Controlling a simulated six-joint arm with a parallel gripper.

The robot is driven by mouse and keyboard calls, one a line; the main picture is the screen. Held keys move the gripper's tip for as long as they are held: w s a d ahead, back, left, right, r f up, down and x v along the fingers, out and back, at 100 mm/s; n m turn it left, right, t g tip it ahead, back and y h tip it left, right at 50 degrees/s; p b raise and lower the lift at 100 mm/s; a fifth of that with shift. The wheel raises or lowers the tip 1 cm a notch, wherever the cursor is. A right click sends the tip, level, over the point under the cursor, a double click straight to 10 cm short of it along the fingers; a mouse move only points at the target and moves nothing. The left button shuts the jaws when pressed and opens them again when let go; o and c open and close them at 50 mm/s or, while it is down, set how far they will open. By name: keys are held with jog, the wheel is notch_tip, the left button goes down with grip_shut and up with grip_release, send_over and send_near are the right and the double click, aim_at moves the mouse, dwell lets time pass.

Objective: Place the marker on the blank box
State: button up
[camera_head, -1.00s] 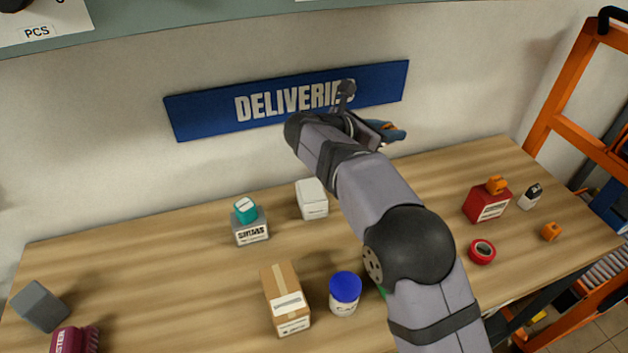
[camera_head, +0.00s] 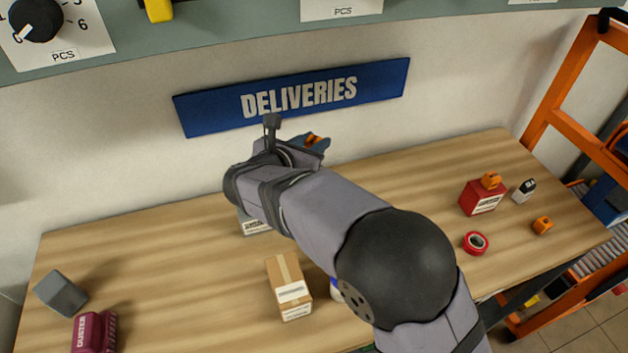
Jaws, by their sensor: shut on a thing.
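My gripper (camera_head: 318,143) is in front of the wall, below the DELIVERIES sign, above the back of the wooden table. It is shut on a small orange thing (camera_head: 313,139), mostly hidden by the fingers; I take it to be the marker. My arm hides the plain white box, the likely blank box, which stood at the back middle of the table in the earlier frame. I cannot tell how far the gripper is from it.
A grey labelled box (camera_head: 256,226) shows partly beside my arm. A cardboard box (camera_head: 289,287) stands in front. A red box (camera_head: 482,197) with an orange piece on top, a tape roll (camera_head: 475,243) and another orange piece (camera_head: 542,225) lie right. The table's left middle is clear.

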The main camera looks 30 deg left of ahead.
jog(key=shift+f+p, duration=0.85)
jog(key=shift+f, duration=4.1)
jog(key=shift+f, duration=0.15)
jog(key=shift+f, duration=0.15)
jog(key=o, duration=1)
jog(key=shift+r, duration=0.2)
jog(key=shift+r, duration=0.1)
jog(key=b+v, duration=0.3)
jog(key=v, duration=0.9)
